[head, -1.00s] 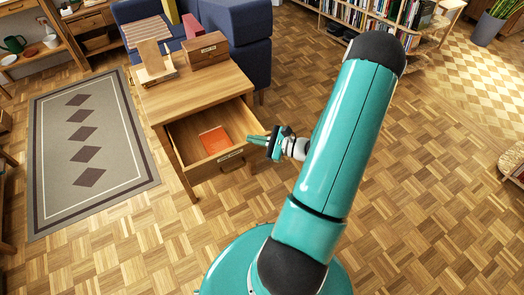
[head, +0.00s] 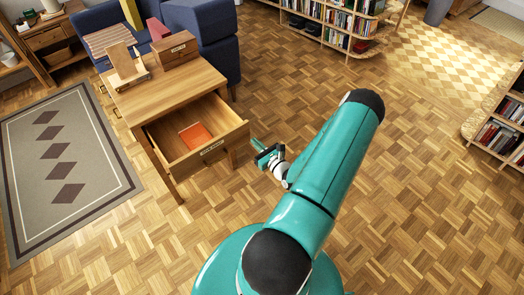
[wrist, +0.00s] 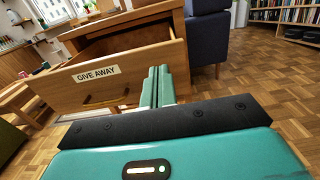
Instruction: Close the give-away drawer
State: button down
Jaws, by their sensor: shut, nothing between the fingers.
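The give-away drawer (head: 212,149) stands pulled out from the wooden side table (head: 168,86). An orange-red book (head: 195,135) lies inside it. My gripper (head: 256,147) is shut and empty, just right of the drawer front's right end in the head view. In the wrist view my shut fingers (wrist: 158,85) overlap the right end of the front; I cannot tell whether they touch it.
A wooden box (head: 175,50) and a wooden stand (head: 125,68) sit on the table top. A blue sofa (head: 205,30) is behind it, a grey rug (head: 62,160) to the left. Bookshelves (head: 500,125) stand at the right and back. The parquet floor (head: 400,190) between is open.

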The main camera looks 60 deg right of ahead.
aim_at(241, 127)
jog(key=x, duration=0.7)
jog(key=shift+w+d+f, duration=0.1)
jog(key=shift+w, duration=0.15)
jog(key=shift+w, duration=0.15)
